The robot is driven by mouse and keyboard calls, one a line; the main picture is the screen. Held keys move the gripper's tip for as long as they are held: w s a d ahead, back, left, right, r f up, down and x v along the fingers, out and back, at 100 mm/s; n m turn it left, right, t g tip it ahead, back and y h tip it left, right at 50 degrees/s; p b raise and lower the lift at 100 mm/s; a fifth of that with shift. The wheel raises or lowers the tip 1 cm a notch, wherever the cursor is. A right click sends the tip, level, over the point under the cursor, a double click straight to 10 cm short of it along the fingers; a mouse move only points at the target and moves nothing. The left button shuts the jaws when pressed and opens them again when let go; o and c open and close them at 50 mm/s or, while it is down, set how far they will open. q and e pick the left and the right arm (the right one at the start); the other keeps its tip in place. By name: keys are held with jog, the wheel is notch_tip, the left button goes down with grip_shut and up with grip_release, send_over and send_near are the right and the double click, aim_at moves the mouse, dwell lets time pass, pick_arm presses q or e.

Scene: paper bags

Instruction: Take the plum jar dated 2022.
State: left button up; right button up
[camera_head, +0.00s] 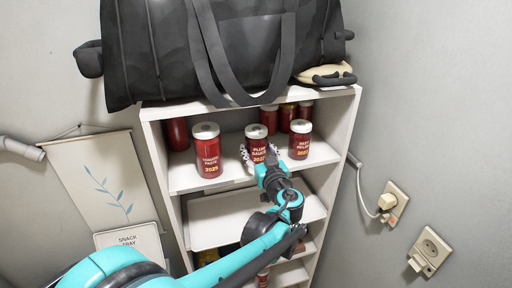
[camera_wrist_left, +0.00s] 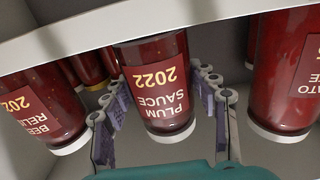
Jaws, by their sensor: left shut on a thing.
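The plum sauce jar (camera_head: 257,139), dark red with a white lid and a label dated 2022, stands upright on the top shelf between two other jars. My left gripper (camera_head: 259,156) reaches in from the front and is shut on it, with a finger on each side. In the left wrist view, which is upside down, the plum jar (camera_wrist_left: 158,82) sits between the finger pads of the left gripper (camera_wrist_left: 163,107), and its label reads "PLUM SAUCE 2022". My right gripper is not in view.
A tomato paste jar (camera_head: 207,152) stands to the left and a beet relish jar (camera_head: 300,140) close to the right. Several jars stand behind. A black bag (camera_head: 160,50) with hanging straps covers the shelf unit's top. A sloped white panel (camera_head: 220,218) is below.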

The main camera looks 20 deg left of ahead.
pick_arm(q)
jog(key=shift+r+p, duration=0.6)
jog(key=shift+r, duration=0.4)
jog(key=p+v, duration=0.1)
jog(key=v, duration=1.5)
jog(key=shift+r, duration=0.2)
